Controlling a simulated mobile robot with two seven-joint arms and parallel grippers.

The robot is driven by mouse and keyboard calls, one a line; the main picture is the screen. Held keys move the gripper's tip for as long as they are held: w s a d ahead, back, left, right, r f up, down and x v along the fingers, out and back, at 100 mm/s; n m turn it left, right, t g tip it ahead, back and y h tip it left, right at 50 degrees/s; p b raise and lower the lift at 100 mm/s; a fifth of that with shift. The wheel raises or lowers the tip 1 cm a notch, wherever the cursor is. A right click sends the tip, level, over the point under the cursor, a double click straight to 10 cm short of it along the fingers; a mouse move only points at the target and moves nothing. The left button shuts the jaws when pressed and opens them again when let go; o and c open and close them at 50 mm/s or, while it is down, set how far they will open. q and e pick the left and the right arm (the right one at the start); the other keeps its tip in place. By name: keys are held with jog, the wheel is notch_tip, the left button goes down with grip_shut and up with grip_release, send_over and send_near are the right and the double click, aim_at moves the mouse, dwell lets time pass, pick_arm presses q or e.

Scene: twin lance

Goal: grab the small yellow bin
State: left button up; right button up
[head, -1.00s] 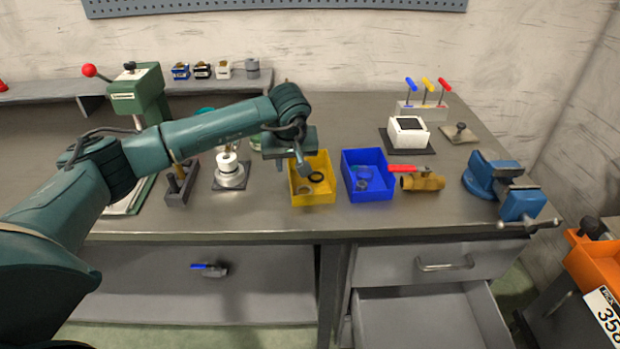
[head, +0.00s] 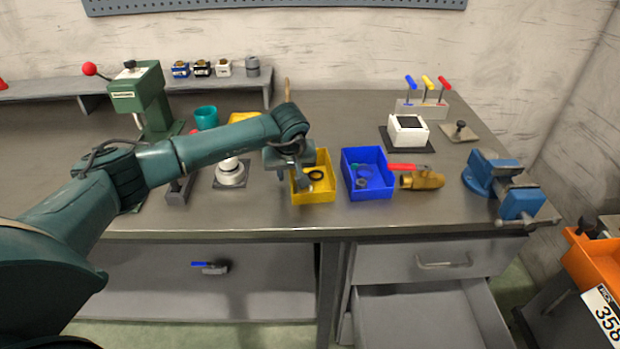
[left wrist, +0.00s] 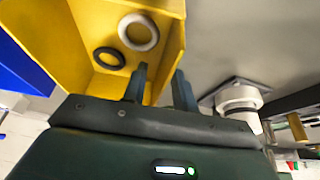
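The small yellow bin (head: 322,194) stands on the workbench left of the blue bin. It holds a dark ring and a light ring, seen inside it in the left wrist view, where its yellow wall (left wrist: 80,40) fills the upper left. My left gripper (head: 294,186) is at the bin's left side, pointing down and covering part of that side. In the left wrist view its two fingers (left wrist: 160,88) are apart, one over the bin's inside and one outside its side wall. The wall seems to lie between them; contact cannot be told. My right gripper is not in view.
The blue bin (head: 367,189) is close on the right, with a brass valve (head: 422,179) beside it. A white round part on a plate (head: 230,173) stands to the left. Another yellow object (head: 243,117) shows behind my arm. A blue vise (head: 505,180) is at the right.

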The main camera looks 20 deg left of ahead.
pick_arm(q)
jog(key=shift+c, duration=0.2)
jog(key=shift+f, duration=0.1)
grip_shut()
dwell(0.4)
